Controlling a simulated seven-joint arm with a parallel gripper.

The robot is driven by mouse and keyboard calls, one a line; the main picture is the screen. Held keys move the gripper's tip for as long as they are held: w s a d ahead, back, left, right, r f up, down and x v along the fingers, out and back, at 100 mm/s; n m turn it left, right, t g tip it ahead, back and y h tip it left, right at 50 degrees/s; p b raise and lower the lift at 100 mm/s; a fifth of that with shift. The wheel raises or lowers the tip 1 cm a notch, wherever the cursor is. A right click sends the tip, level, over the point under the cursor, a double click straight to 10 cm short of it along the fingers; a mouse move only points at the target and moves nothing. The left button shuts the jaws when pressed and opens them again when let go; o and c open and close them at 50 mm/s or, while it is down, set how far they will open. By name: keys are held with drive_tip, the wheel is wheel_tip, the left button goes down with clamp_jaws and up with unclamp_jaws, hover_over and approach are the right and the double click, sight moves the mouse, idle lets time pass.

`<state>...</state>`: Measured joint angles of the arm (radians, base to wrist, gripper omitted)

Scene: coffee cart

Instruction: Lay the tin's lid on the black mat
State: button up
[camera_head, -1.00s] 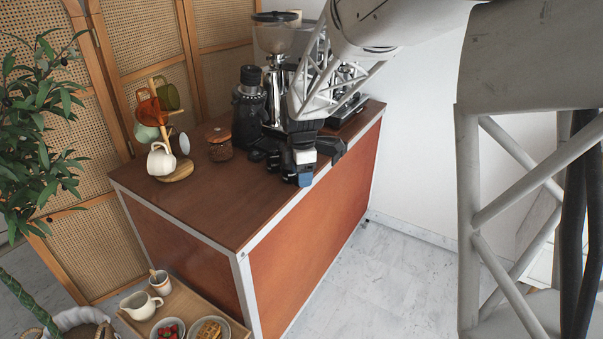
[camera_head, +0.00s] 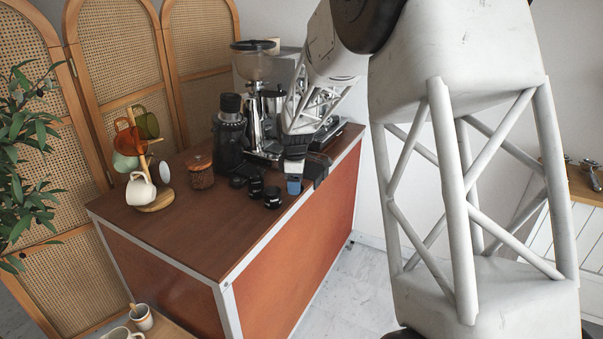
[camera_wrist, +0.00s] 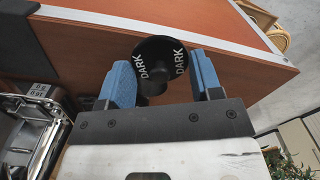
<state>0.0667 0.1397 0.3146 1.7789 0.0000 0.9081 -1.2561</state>
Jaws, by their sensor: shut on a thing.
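In the wrist view my gripper (camera_wrist: 160,78) is shut on a round black piece marked DARK (camera_wrist: 160,58), which I take to be the tin's lid. It sits between the two blue fingertips, with a dark part below it partly hidden by my gripper. A flat dark area (camera_wrist: 18,50) at the wrist view's left may be the black mat.
A grinder (camera_head: 251,85) and a tall black canister (camera_head: 230,130) stand behind. A glass jar (camera_head: 201,172) and a mug tree (camera_head: 156,200) are to the left. The counter (camera_head: 200,235) is bare at the front.

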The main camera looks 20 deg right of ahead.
drive_tip(key=w+d+f+m, duration=0.3)
drive_tip(key=w+d+m, duration=0.1)
drive_tip(key=w+d, duration=0.3)
drive_tip(key=shift+w+m, duration=0.3)
drive_tip(key=shift+w, duration=0.4)
drive_tip(key=shift+f, duration=0.1)
drive_tip(key=shift+w, duration=0.1)
drive_tip(key=shift+w+d+f, duration=0.25)
drive_tip(key=shift+w+d, duration=0.15)
drive_tip(key=shift+w, duration=2.2)
drive_tip(key=shift+w+d+f, duration=0.25)
drive_tip(key=shift+w+d, duration=0.1)
drive_tip(key=shift+w, duration=2.25)
drive_tip(key=shift+w+d+f, duration=0.25)
drive_tip(key=shift+w+d, duration=0.15)
drive_tip(key=shift+w, duration=2.2)
drive_tip(key=shift+f, duration=0.1)
drive_tip(key=shift+f, duration=1.65)
drive_tip(key=shift+f, duration=0.15)
drive_tip(key=o, duration=0.9)
